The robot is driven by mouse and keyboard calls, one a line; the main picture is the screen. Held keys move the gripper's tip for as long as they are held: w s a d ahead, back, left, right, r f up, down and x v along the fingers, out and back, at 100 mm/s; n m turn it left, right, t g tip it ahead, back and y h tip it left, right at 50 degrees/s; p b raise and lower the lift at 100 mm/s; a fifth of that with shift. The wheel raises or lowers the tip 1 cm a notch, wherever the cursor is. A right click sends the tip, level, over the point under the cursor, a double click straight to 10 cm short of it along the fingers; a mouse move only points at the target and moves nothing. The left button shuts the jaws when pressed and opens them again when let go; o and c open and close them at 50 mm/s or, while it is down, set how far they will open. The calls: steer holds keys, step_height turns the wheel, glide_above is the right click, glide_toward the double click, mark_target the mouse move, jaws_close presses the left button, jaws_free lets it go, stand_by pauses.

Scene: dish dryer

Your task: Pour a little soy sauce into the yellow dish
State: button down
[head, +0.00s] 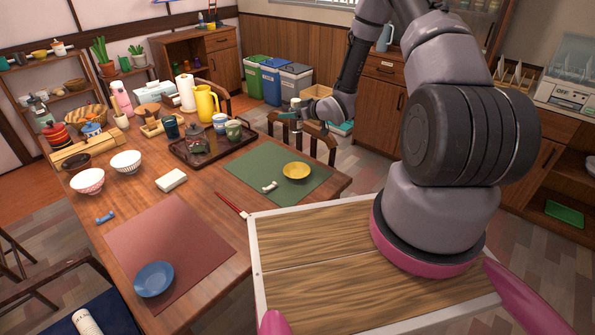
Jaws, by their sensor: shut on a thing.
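The yellow dish (297,171) lies on the green placemat (255,161) at the right end of the wooden table. It looks empty. A small white rest (269,186) lies to its left. My gripper (290,116) is raised beyond the dish, near the table's far right edge and a chair back. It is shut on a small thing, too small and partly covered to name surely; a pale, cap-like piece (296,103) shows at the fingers. I cannot make out a soy sauce bottle elsewhere.
A dark tray (180,153) with a teapot and cups stands left of the green mat. A yellow pitcher (206,103) stands behind it. A blue bowl (154,279) sits on the red placemat (190,232) in front. Red chopsticks (231,204) lie between the mats.

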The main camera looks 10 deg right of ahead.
step_height(320, 180, down, 11)
steer(key=a+n+g+y, duration=0.1)
steer(key=n+g+y, duration=0.3)
steer(key=n, duration=0.1)
steer(key=shift+s+a+r, duration=0.15)
steer(key=shift+s+r, duration=0.05)
steer(key=shift+s, duration=0.15)
steer(key=shift+s+f+n+t, duration=0.2)
steer(key=shift+s+n+t, duration=0.25)
steer(key=shift+n, duration=0.2)
steer(key=shift+s+f+n+t, duration=0.2)
steer(key=shift+s+n+t, duration=0.15)
steer(key=shift+n+t, duration=0.25)
steer(key=shift+s+a+r+n+t+y, duration=0.2)
steer(key=shift+s+n+t+y, duration=0.15)
steer(key=shift+s+n+y, duration=0.3)
steer(key=shift+s+f+n+t+y, duration=0.1)
steer(key=shift+s+n+t+y, duration=0.15)
steer(key=shift+n, duration=0.35)
steer(key=shift+s+n+t+y, duration=0.15)
steer(key=shift+n+t, duration=0.2)
steer(key=shift+n, duration=0.25)
steer(key=shift+f+n, duration=0.1)
steer(key=shift+n, duration=0.2)
